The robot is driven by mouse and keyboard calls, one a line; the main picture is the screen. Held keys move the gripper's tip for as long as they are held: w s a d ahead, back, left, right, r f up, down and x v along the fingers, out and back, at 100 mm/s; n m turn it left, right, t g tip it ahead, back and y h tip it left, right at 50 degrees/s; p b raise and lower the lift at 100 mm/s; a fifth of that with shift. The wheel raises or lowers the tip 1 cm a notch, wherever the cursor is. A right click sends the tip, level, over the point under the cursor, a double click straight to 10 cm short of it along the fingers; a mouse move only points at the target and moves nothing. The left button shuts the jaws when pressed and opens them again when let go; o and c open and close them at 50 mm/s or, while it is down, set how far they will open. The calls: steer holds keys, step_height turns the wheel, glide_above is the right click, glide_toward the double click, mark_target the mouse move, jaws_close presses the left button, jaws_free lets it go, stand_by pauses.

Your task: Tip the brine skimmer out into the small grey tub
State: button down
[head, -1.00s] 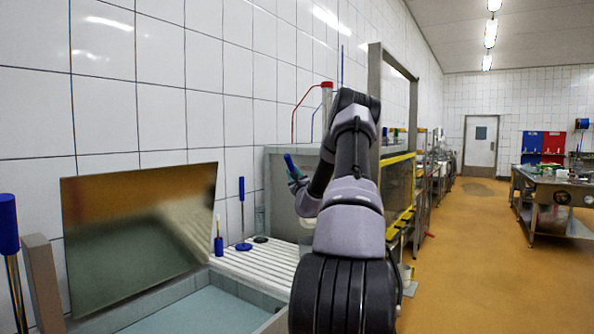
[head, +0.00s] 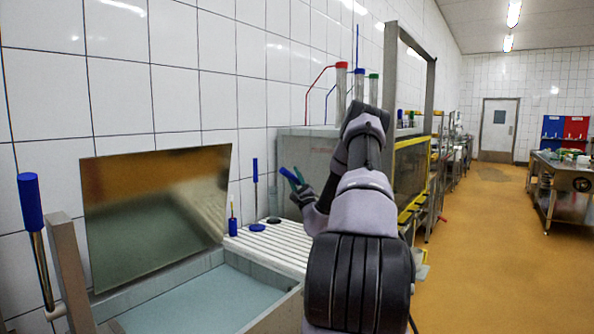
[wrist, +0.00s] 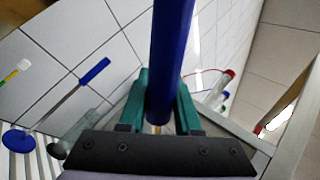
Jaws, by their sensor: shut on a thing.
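My gripper (head: 296,181) is raised above the white ribbed drainboard, in front of the grey tank. Its teal fingers (wrist: 162,105) are shut on a thick blue handle (wrist: 173,45), which I take to be the brine skimmer's. In the head view the handle (head: 288,174) leans up and to the left. The skimmer's lower end is hidden behind my gripper and arm, so I cannot see what it holds. I cannot make out the small grey tub in either view.
A basin of pale blue liquid (head: 200,300) lies in front, with a metal panel (head: 155,205) behind it. The ribbed drainboard (head: 285,250) carries a blue-handled tool (head: 255,172) and a blue cup (head: 232,227). Tubes (head: 341,90) rise above the grey tank (head: 300,145).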

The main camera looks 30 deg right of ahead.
steer(key=s+a+f+n+t+y, duration=0.1)
steer(key=a+f+n+y, duration=0.2)
steer(key=f+n+y, duration=0.2)
steer(key=shift+s+a+f+n, duration=0.2)
steer(key=shift+f+n, duration=0.3)
steer(key=shift+f, duration=0.1)
steer(key=shift+r, duration=0.1)
stand_by(0.6)
